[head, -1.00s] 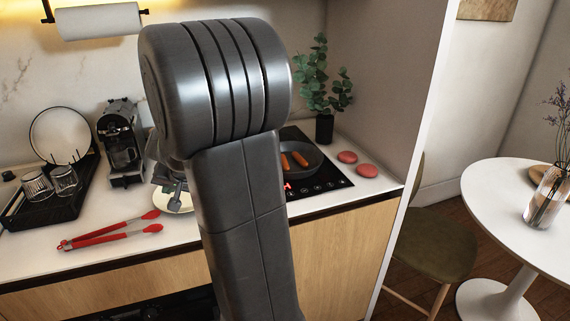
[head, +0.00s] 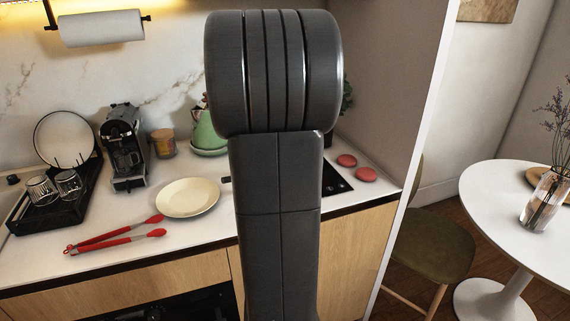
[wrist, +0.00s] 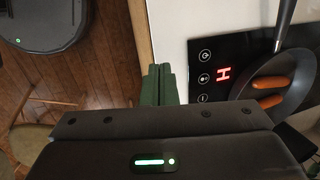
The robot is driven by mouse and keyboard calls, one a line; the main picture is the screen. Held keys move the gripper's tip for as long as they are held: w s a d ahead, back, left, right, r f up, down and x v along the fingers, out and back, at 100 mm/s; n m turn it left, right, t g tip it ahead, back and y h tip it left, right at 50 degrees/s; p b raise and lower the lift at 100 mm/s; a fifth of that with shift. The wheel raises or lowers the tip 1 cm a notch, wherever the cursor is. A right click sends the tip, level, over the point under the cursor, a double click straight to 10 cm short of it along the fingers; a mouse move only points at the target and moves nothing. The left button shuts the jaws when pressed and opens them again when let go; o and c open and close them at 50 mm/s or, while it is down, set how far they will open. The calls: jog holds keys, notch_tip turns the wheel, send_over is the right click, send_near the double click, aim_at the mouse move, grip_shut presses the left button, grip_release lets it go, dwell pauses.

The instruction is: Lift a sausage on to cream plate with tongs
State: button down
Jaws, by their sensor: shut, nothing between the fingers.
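The cream plate (head: 187,198) lies empty on the counter in the head view, left of my arm. The red tongs (head: 112,238) lie on the counter in front of it, to the left. In the wrist view two sausages (wrist: 270,82) (wrist: 271,101) lie in a dark frying pan (wrist: 297,65) on the black hob (wrist: 222,53); my arm hides pan and sausages in the head view. My gripper (wrist: 158,70) shows green fingers closed together, empty, near the counter's front edge beside the hob. The head view hides it behind my arm.
A green kettle (head: 207,131), coffee machine (head: 124,148) and dish rack (head: 60,196) with glasses stand along the back and left. Two pink round items (head: 347,160) (head: 366,174) lie right of the hob. A round white table (head: 500,185) and a chair (head: 428,225) stand at right.

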jog(key=s+d+r+m+g+h, duration=0.1)
jog(key=s+d+m, duration=0.2)
jog(key=d, duration=0.4)
jog(key=s+d+r+m+g+h+p, duration=0.1)
jog(key=s+d+m+g, duration=0.1)
jog(key=s+d+m, duration=0.2)
jog(key=d+m, duration=0.2)
jog(key=d, duration=0.1)
jog(key=shift+h, duration=0.3)
jog(key=shift+d, duration=0.1)
